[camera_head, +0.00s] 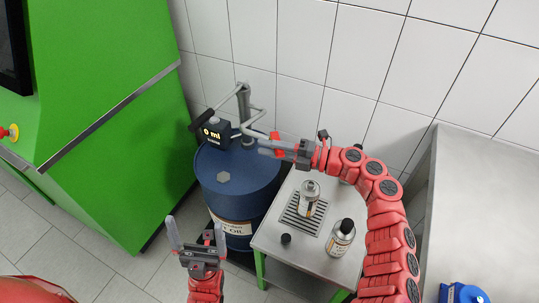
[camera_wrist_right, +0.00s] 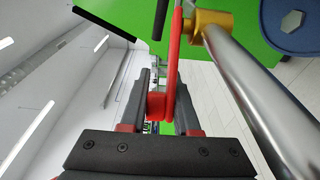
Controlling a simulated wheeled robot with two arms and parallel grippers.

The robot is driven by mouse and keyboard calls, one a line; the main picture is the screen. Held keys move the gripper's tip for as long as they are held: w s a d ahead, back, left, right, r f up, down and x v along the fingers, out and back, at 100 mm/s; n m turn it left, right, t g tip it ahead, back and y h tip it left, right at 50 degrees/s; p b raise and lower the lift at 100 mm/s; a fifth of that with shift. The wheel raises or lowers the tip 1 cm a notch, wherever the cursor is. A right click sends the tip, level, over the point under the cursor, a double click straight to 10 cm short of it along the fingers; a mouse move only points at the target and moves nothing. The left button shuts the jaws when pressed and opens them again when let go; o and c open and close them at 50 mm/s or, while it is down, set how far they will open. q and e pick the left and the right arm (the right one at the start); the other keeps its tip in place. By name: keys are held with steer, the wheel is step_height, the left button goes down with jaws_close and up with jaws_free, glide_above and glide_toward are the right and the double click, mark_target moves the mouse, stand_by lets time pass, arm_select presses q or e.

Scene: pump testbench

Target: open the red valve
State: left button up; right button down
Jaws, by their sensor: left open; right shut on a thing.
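The red valve (camera_head: 275,136) sits at the pump spout above the right side of the blue drum. In the right wrist view its red lever (camera_wrist_right: 173,60) runs between my fingers, beside a brass fitting (camera_wrist_right: 211,24) on a metal pipe. My right gripper (camera_head: 271,147) is shut on this lever; it also shows in the right wrist view (camera_wrist_right: 160,106). The fingers partly hide the valve in the head view. My left gripper (camera_head: 196,237) is open and empty, low in front of the drum and apart from it.
The blue drum (camera_head: 228,185) carries a pump (camera_head: 243,100) and a display reading 0 ml (camera_head: 214,132). On a small table, an uncapped-looking bottle (camera_head: 310,190) stands on a grate, with a black cap (camera_head: 286,239) and a labelled bottle (camera_head: 342,238) nearby. A green machine (camera_head: 110,140) stands left.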

steer(key=shift+d+r+n+g+b, duration=0.15)
steer(key=shift+r+n+g+b, duration=0.35)
steer(key=shift+g+b, duration=0.25)
steer(key=shift+s, duration=0.1)
steer(key=c, duration=0.9)
jaws_free()
steer(key=shift+o, duration=0.6)
steer(key=shift+s+a+f, duration=0.1)
steer(key=shift+s+a, duration=0.1)
steer(key=shift+w+d+f, duration=0.1)
steer(key=shift+d+f, duration=0.05)
steer(key=shift+f, duration=0.05)
steer(key=s+d+b, duration=0.2)
steer(key=d+b, duration=0.2)
steer(key=d, duration=1.3)
